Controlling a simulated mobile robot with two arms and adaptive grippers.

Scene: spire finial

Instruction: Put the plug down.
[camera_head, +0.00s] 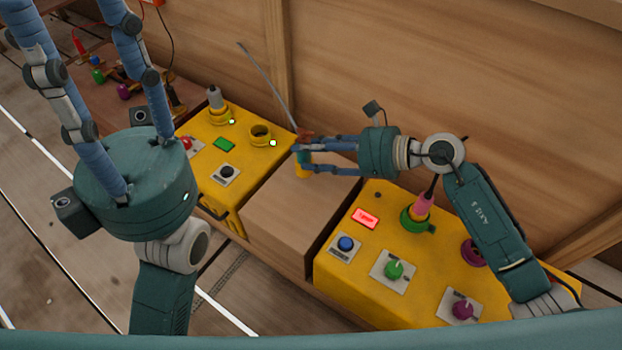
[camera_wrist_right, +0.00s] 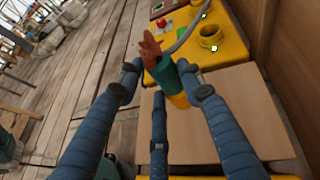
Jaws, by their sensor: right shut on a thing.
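The plug (camera_head: 302,171) has a red-brown top, a teal middle and a yellow lower end, and a grey cable rises from it. My right gripper (camera_head: 303,153) is shut around its middle and holds it roughly upright at the back edge of a plain wooden box (camera_head: 285,222). In the right wrist view the plug (camera_wrist_right: 165,72) sits between the fingers. I cannot tell if its lower end touches the box top. My left gripper (camera_head: 75,20) is at the upper left, fingers spread apart and nothing between them.
Left of the box, a yellow panel (camera_head: 245,150) carries an empty yellow ring socket (camera_head: 260,134) and a grey plug in another (camera_head: 217,100). Right of it, another yellow panel (camera_head: 335,270) has knobs and a pink plug (camera_head: 423,203). A wooden wall (camera_head: 400,60) stands behind. The front box top is clear.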

